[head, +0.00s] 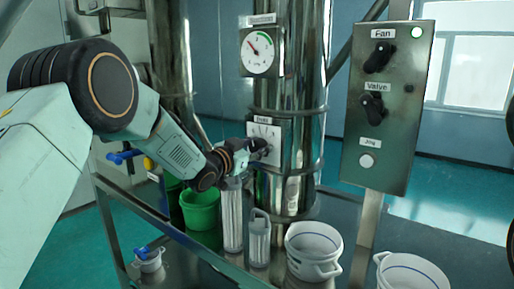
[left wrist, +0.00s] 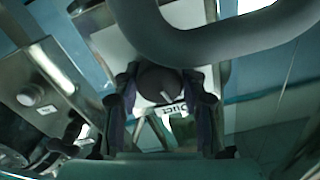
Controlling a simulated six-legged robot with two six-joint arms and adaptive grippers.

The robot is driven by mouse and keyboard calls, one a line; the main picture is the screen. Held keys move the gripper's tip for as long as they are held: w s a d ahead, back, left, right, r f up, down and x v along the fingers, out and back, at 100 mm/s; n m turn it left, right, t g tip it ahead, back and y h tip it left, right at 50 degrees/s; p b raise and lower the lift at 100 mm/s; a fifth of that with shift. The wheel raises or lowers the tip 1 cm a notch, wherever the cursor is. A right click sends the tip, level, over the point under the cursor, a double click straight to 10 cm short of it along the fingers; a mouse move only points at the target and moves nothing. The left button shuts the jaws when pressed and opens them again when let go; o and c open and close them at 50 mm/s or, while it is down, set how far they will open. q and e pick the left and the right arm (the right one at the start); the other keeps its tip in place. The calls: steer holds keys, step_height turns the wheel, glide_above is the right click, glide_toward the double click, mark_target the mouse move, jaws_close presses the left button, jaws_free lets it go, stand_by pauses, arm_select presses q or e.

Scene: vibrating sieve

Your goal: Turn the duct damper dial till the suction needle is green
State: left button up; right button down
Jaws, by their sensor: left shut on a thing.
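The duct damper dial shows in the left wrist view as a dark round knob (left wrist: 163,82) on a pale plate, above a label reading "Duct". In the head view its white scale plate (head: 264,131) is on the shiny vertical duct. My left gripper (head: 258,149) is at this plate and hides most of the knob. In the left wrist view its fingers (left wrist: 163,95) stand on both sides of the knob, shut on it. The suction gauge (head: 258,52) is above, its reddish needle pointing to the upper left. My right gripper is out of view.
A control panel (head: 388,110) with Fan and Valve knobs and a Jog button stands to the right. Below are a green bucket (head: 200,209), clear cylinders (head: 232,215) and white tubs (head: 313,247). A grey curved bar (left wrist: 230,48) crosses the top of the left wrist view.

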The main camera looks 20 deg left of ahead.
arm_select(q)
steer(key=o, duration=0.7)
steer(key=shift+r, duration=0.1)
steer(key=o, duration=0.5)
steer(key=shift+s, duration=0.15)
steer(key=shift+c, duration=0.2)
steer(key=v, duration=1.2)
